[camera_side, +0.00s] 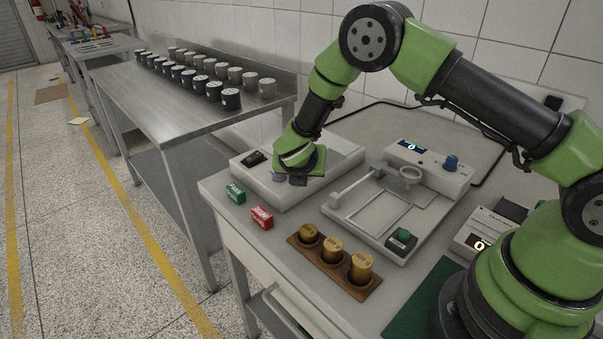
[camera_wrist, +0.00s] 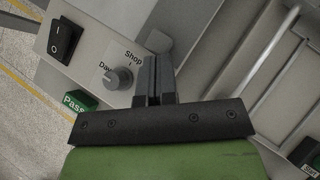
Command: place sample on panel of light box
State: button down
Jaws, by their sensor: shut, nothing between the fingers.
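The light box (camera_side: 345,158) is a pale, low box at the back left of the table. Its front strip carries a black rocker switch (camera_wrist: 66,40) and a grey knob (camera_wrist: 118,78) marked Day and Shop. The grey panel (camera_wrist: 195,22) lies beyond the strip in the wrist view and looks unlit. My gripper (camera_side: 297,180) is low over the light box near the knob; its fingers (camera_wrist: 155,75) are together and empty. A small pale rounded piece (camera_wrist: 158,40) shows just past the fingertips; I cannot tell if it is the sample. No other sample is clear.
A green Pass block (camera_side: 235,193) and a red block (camera_side: 262,217) sit by the table's front edge. A tester (camera_side: 408,178) with arms and a blue knob stands right of the light box. Brass weights (camera_side: 332,250) fill a wooden holder. A balance (camera_side: 478,238) and green mat (camera_side: 420,300) are near my base.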

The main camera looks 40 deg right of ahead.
jog(key=w+d, duration=0.3)
jog(key=shift+d, duration=0.3)
jog(key=shift+a, duration=0.1)
